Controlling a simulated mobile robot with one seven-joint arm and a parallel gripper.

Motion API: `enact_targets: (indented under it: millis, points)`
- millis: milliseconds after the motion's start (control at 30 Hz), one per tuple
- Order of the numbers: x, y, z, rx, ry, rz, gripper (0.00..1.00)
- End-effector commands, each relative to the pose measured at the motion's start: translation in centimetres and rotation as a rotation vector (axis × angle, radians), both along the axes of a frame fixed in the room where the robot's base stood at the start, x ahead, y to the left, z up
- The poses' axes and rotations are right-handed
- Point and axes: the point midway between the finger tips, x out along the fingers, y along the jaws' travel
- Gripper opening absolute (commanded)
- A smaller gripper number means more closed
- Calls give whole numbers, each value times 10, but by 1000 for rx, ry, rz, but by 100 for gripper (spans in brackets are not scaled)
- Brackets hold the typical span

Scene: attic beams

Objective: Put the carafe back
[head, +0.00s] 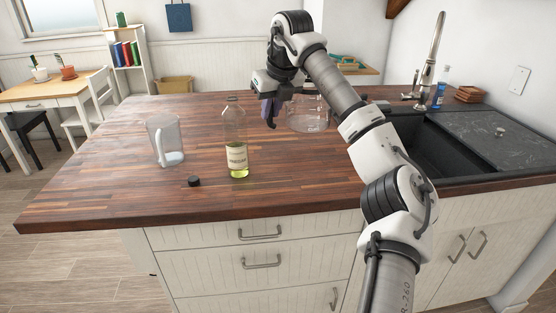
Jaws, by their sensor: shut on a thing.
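The carafe (307,122) is a wide clear glass vessel at the back middle of the wooden counter in the head view. My gripper (275,108), with purple-grey fingers, is at its left side and is shut on it. The arm hides part of its top, and the exact grip point is hard to see. The carafe looks upright; I cannot tell whether its base touches the counter.
On the wooden counter (90,185) stand a clear jug (165,140) and a labelled bottle (236,145) with yellowish liquid. A black cap (194,181) lies in front. The dark sink (425,150) and tap (433,60) are right. The counter's left part is clear.

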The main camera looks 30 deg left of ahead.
Motion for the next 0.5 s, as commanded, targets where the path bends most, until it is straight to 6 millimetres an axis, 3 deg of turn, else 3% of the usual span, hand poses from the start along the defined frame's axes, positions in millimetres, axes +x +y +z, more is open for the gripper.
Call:
enact_targets:
  millis: [300, 500]
  points:
    - [-1, 0, -77, 2, 1, 1, 0]
    - [0, 0, -98, 3, -2, 0, 0]
